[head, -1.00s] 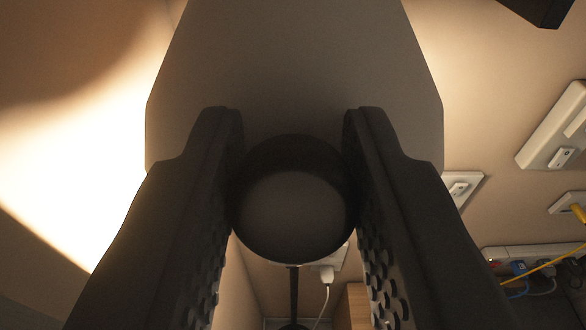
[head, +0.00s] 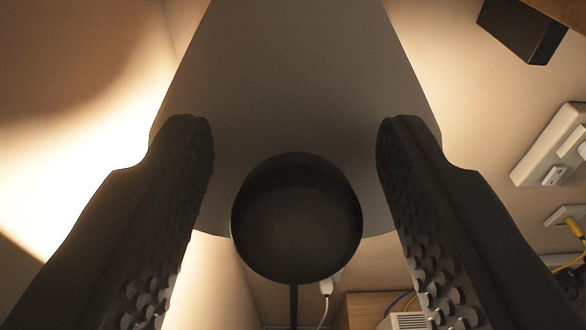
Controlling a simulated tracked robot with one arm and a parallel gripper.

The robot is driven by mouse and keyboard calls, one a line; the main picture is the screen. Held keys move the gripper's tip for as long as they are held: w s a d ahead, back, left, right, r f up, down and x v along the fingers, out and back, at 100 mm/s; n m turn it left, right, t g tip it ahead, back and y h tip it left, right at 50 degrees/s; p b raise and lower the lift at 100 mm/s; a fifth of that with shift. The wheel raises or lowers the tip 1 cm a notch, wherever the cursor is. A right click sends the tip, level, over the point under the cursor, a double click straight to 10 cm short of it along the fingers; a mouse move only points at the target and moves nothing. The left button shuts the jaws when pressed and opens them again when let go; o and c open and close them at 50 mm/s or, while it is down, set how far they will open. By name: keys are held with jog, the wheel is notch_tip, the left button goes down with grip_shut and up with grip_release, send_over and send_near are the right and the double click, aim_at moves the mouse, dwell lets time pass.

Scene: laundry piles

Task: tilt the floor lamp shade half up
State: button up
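The floor lamp's grey shade (head: 290,90) fills the upper middle of the head view, wide at its lower end and narrowing toward the top. A dark round knob-like part (head: 297,220) sits at the shade's lower end, with the thin dark lamp pole (head: 294,305) below it. My gripper (head: 295,145) is open, with one dark finger on each side of the round part. A clear gap shows between each finger and the round part. The fingers overlap the shade's lower sides in the picture; I cannot tell whether they touch it.
Bright lamp light falls on the wall at left. Wall sockets (head: 555,150) and a yellow cable (head: 574,232) are at right. A dark box (head: 522,30) is at the upper right. A wooden piece of furniture (head: 365,308) and a white plug (head: 328,286) are low behind the lamp.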

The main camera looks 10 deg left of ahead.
jog(key=s+d+r+b, duration=0.1)
jog(key=s+b, duration=0.4)
jog(key=s, duration=0.8)
jog(key=shift+s+d+r, duration=0.3)
jog(key=shift+d+r, duration=0.05)
jog(key=shift+d, duration=0.25)
jog(key=d+r+h+b, duration=0.1)
jog(key=d+b, duration=0.3)
jog(key=d, duration=0.6)
jog(key=d+r+m+b, duration=0.1)
jog(key=d+r+b, duration=0.3)
jog(key=d, duration=0.6)
jog(key=d+r+g+h+b, duration=0.1)
jog(key=d+r+b, duration=0.2)
jog(key=d, duration=0.7)
jog(key=shift+w+d+m+h+b, duration=0.3)
jog(key=shift+w+m+b, duration=0.15)
jog(key=shift+b, duration=0.1)
jog(key=shift+a+r, duration=0.1)
